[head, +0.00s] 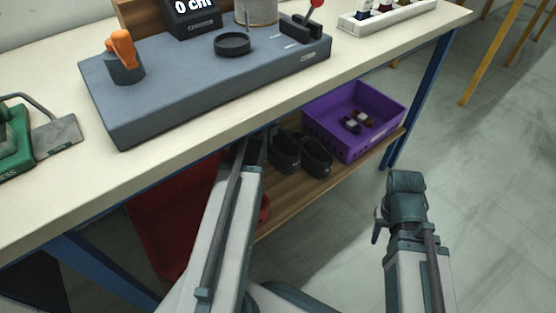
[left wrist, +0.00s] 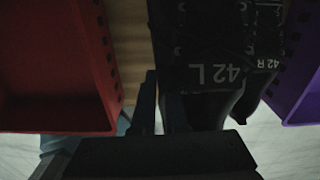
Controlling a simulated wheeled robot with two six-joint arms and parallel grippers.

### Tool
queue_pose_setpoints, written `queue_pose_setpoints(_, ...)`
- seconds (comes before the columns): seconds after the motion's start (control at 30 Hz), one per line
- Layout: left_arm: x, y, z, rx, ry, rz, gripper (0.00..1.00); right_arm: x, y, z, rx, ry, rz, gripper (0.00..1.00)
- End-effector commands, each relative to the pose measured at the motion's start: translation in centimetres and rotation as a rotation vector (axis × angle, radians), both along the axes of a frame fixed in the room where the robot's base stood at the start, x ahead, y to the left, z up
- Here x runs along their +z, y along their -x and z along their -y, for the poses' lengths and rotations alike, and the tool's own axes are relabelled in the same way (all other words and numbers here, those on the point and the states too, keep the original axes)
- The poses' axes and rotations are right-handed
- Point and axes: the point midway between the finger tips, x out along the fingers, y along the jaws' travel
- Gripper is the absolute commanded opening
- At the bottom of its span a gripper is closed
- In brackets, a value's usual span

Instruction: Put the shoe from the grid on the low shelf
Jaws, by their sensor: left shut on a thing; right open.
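Two black shoes rest side by side on the low wooden shelf under the table: the left shoe (head: 284,152) and the right shoe (head: 317,157). In the left wrist view the nearer shoe (left wrist: 200,105) is marked 42 L, and the other (left wrist: 262,62) is marked 42 R. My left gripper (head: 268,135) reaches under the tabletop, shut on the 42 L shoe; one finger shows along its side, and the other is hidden. My right gripper (head: 380,222) is open and empty, over the floor in front of the shelf.
A purple crate (head: 343,138) with small items stands on the low shelf (head: 270,215), right of the shoes. A red bin (head: 165,225) is on the left. The tabletop (head: 60,90) above carries a grey measuring station (head: 190,95), a green tool (head: 15,140) and a white bottle tray (head: 395,18).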

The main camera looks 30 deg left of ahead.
Motion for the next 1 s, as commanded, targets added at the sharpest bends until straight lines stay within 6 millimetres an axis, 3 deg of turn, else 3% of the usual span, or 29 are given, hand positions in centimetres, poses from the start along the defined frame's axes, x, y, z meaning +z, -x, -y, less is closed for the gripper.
queue_pose_setpoints(0.17,-1.3,0.0,0.0,0.0,0.0,0.0,0.0,-1.3,0.0,0.0,-0.002,0.0,0.0,0.45)
queue_pose_setpoints(0.5,-6.1,0.0,0.0,0.0,0.0,0.0,0.0,-6.1,0.0,0.0,-0.014,0.0,0.002,0.45)
queue_pose_setpoints(0.77,-6.4,0.0,0.0,0.0,0.0,0.0,0.0,-6.4,0.0,0.0,-0.016,0.0,0.002,0.45)
queue_pose_setpoints(1.0,-8.7,0.0,0.0,0.0,0.0,0.0,0.0,-8.7,0.0,0.0,-0.018,0.0,0.003,0.45)
